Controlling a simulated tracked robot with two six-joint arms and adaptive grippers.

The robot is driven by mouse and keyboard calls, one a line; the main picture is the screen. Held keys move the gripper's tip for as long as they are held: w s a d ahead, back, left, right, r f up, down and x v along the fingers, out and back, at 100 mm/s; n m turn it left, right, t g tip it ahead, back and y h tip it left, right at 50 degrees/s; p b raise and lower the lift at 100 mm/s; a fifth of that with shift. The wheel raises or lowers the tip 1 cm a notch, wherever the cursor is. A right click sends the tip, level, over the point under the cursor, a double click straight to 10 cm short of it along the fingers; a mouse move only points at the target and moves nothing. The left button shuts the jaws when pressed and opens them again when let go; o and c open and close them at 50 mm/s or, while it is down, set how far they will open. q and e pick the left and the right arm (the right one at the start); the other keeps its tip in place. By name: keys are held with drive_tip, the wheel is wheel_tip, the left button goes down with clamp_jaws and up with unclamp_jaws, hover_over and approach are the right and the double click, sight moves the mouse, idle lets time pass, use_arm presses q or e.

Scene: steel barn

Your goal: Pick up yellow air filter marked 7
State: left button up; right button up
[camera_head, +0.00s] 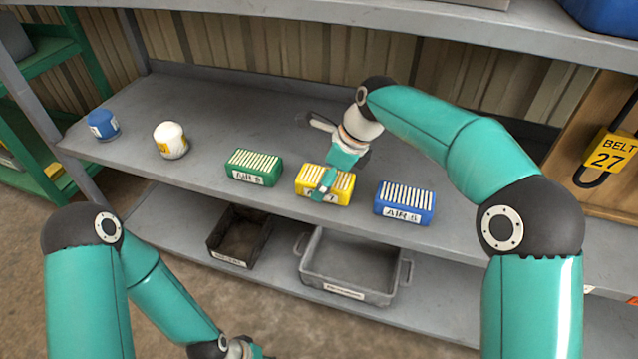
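The yellow air filter (312,185) sits on the upper shelf between a green one and a blue one. It has a pale pleated top and a front label, mostly covered by my gripper; a 7 seems to show at its right end. My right gripper (328,178) reaches down over this filter, with a teal finger across its top and front. The other finger is hidden, so I cannot tell whether it grips the filter. The filter appears to rest on the shelf. My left gripper (246,349) is low at the bottom edge, partly cut off.
A green filter (254,167) and a blue filter (404,202) flank the yellow one closely. White (171,140) and blue (103,124) canisters stand farther left. A dark bin (239,236) and grey tub (350,265) sit on the lower shelf. The upper shelf (480,8) hangs above.

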drive_tip(key=shift+f, duration=0.3)
idle(0.5)
drive_tip(key=c, duration=1.3)
